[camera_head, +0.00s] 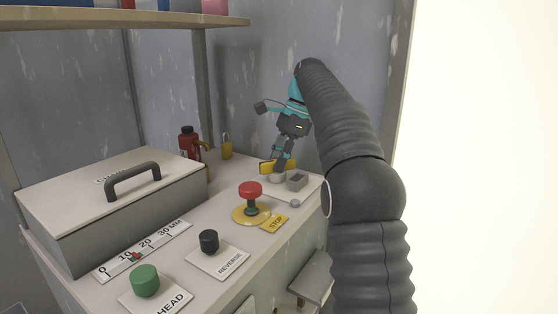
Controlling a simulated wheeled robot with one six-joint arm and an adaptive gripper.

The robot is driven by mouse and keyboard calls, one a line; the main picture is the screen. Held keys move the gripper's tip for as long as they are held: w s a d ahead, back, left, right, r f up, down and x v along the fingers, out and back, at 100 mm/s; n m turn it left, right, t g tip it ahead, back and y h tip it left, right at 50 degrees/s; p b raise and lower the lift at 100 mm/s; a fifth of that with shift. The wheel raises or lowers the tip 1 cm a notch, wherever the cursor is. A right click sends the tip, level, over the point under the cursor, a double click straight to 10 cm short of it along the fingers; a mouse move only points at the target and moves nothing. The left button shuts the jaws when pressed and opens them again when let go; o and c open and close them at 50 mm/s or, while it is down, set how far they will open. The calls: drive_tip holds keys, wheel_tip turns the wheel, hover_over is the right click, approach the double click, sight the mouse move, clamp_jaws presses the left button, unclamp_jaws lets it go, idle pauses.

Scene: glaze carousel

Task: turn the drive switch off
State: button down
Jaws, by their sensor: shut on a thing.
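My gripper (281,163) is at the back right of the bench, pointing down. Its fingers are shut on a yellow handle (267,167). The handle sits just above a pale round base (275,179), and together they look like the drive switch. The fingers hide part of the handle, and I cannot read any on or off marking. A small grey block (297,182) stands just right of the base.
A red mushroom button (250,191) with a STOP tag (274,223) stands in front of the gripper. A black REVERSE button (209,241) and green button (145,280) are nearer. A lidded grey box (60,217), red bottle (188,145) and yellow padlock (227,149) are left.

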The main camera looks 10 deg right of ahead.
drive_tip(key=shift+n+g+h, duration=0.3)
drive_tip(key=shift+n+g, duration=0.1)
drive_tip(key=shift+n, duration=0.7)
